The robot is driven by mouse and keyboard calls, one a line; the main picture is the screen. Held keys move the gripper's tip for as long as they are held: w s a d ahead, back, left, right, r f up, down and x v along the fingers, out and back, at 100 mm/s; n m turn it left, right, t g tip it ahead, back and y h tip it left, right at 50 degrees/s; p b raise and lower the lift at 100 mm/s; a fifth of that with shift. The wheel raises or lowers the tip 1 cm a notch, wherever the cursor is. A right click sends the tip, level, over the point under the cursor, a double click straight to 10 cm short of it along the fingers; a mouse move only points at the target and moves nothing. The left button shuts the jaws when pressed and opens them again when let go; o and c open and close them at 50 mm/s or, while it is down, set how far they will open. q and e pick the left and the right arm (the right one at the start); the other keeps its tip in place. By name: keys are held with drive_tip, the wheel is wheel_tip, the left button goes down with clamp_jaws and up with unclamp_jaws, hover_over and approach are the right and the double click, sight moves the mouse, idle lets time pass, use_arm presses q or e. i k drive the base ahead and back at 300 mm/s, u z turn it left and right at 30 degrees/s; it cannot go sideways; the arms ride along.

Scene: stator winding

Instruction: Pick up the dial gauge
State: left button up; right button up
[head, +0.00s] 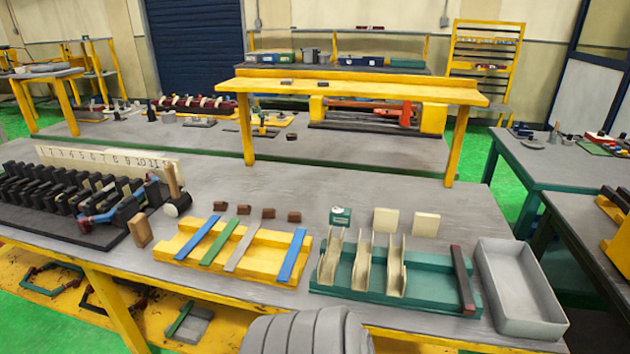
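I cannot pick out a dial gauge for certain in the head view. A small teal block with a white round mark (340,216) stands on the near workbench behind the teal tray; its details are too small to tell what it is. Small upright items on a dark base (263,128) stand on the grey table behind, also too small to identify. Neither of my grippers is in view.
The near grey workbench (300,190) holds a black slotted rack (60,200), a mallet (176,192), a yellow tray with coloured strips (185,240), a teal tray with cream channels (425,285) and an empty grey bin (520,290). A yellow raised shelf (350,90) stands behind.

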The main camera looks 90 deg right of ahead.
sight(339, 217)
drive_tip(key=k, duration=0.15)
drive_tip(key=z, duration=1.35)
